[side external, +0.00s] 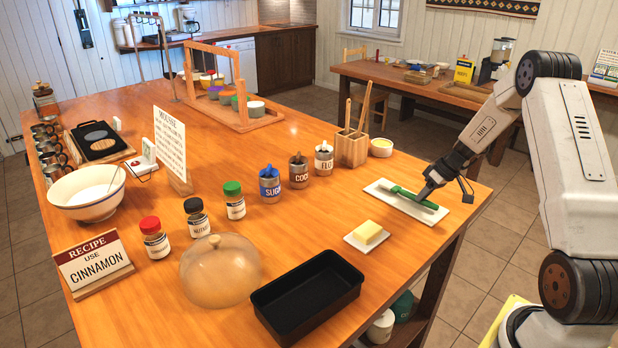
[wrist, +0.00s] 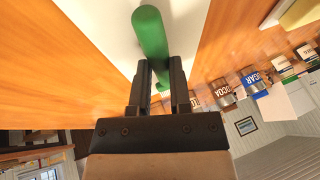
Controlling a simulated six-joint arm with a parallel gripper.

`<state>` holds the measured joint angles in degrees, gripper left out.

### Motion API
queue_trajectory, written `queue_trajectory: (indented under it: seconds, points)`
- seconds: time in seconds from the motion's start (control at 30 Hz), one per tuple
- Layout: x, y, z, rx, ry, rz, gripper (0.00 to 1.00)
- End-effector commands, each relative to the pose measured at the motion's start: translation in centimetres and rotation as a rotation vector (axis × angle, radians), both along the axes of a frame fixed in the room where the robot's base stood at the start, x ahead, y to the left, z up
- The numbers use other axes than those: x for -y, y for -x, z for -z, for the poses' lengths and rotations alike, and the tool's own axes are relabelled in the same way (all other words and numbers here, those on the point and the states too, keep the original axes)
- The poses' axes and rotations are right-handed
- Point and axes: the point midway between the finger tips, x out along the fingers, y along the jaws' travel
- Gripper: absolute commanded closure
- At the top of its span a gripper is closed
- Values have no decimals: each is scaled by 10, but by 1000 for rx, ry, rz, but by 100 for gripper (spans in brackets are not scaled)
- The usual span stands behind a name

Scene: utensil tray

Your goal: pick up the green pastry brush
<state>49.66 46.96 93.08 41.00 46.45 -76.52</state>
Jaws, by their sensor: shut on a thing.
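The green pastry brush (side external: 405,195) lies along a white rectangular tray (side external: 383,187) at the right side of the wooden table in the side view. My gripper (side external: 425,194) is at the brush's right part, its fingers down at the handle. In the wrist view the green brush handle (wrist: 151,35) passes between the two dark fingers of my gripper (wrist: 160,80), which is shut on it. The brush appears at tray level; I cannot tell whether it still touches the tray. The white tray (wrist: 185,30) shows beneath it.
A butter block (side external: 367,232) on a small plate and a black loaf pan (side external: 307,296) are nearer the camera. Labelled tins (side external: 298,172) stand to the left.

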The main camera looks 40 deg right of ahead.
Motion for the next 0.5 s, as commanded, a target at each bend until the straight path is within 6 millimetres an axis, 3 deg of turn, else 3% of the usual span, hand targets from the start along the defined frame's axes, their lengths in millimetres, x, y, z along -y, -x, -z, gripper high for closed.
queue_trajectory:
  seconds: [0.17,0.5]
  points:
    - [1,-1,-23,5,4,0,100]
    - [-15,25,-60,7,5,2,100]
